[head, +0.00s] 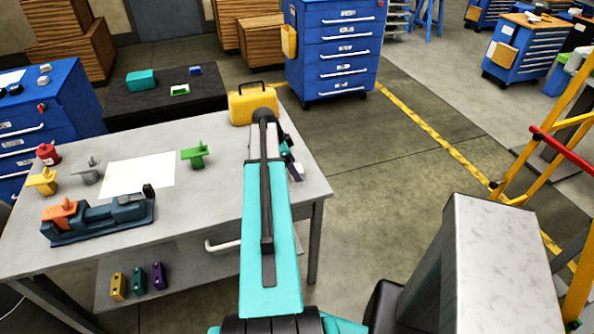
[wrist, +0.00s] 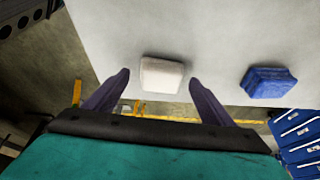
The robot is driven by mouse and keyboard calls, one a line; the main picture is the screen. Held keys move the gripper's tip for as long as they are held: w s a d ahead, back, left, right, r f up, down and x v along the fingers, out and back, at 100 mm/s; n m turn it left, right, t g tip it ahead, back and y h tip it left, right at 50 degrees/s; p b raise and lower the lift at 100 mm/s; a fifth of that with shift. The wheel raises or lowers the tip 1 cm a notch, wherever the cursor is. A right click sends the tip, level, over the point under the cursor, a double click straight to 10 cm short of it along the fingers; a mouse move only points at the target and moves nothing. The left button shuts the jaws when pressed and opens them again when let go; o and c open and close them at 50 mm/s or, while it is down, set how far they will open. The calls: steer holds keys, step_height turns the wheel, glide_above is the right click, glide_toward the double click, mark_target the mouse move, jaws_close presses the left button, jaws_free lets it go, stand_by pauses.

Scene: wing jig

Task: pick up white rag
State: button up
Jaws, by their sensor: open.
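The white rag (wrist: 162,78) is a small folded block on the grey table top, near the table edge in the wrist view. My gripper (wrist: 158,80) is open, with one dark finger on each side of the rag in the picture. The fingertips appear apart from the rag; I cannot tell their height above the table. In the head view my arm hides most of this spot, and a small whitish patch shows beside it near the table's right edge.
A blue folded cloth (wrist: 268,82) lies right of the white rag in the wrist view. On the table (head: 215,205) stand a yellow case (head: 253,103), a white sheet (head: 138,174), a green part (head: 195,155) and a dark blue tool with an orange part.

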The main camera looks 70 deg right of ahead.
steer(key=shift+x, duration=0.85)
steer(key=shift+c, duration=0.3)
steer(key=c, duration=1.1)
